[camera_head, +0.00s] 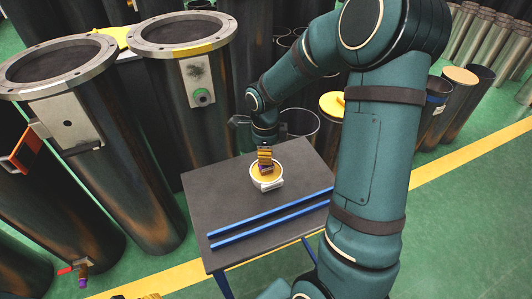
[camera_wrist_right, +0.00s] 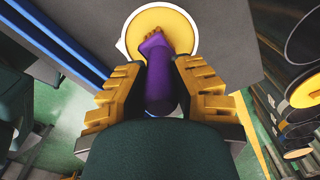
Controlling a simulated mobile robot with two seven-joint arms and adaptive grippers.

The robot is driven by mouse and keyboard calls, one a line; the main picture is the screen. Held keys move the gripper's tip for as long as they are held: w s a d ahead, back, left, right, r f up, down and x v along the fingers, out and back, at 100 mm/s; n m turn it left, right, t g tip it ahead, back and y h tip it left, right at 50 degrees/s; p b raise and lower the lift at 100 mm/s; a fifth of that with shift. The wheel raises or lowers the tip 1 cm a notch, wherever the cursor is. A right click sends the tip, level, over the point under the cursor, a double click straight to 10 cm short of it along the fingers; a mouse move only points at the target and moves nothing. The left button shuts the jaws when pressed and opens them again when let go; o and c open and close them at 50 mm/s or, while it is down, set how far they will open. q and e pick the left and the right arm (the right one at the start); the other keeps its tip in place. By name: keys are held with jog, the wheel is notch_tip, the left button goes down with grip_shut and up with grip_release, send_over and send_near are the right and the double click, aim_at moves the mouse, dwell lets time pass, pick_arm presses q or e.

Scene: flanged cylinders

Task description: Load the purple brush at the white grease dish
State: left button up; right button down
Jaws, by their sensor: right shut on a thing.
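The purple brush (camera_wrist_right: 160,85) is held by its handle between the yellow finger pads of my right gripper (camera_wrist_right: 160,98), which also shows in the head view (camera_head: 265,157). The brush's brownish bristle end lies over the yellow grease of the white grease dish (camera_wrist_right: 122,46). Whether the bristles touch the grease I cannot tell. The dish (camera_head: 267,187) stands on the dark table, with the gripper right above it. Small yellow pieces at the bottom left edge of the head view look like my left gripper's fingertips (camera_head: 137,297); the rest is cut off.
Two blue rails (camera_head: 270,218) lie along the table's (camera_head: 215,190) front part. Large flanged cylinders (camera_head: 185,110) stand close at the left. A yellow-lidded cylinder (camera_head: 333,104) and open pipes stand behind the table. The table's left part is clear.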

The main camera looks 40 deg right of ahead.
dwell(0.3)
jog(key=shift+r+p, duration=2.35)
jog(key=shift+r, duration=1.15)
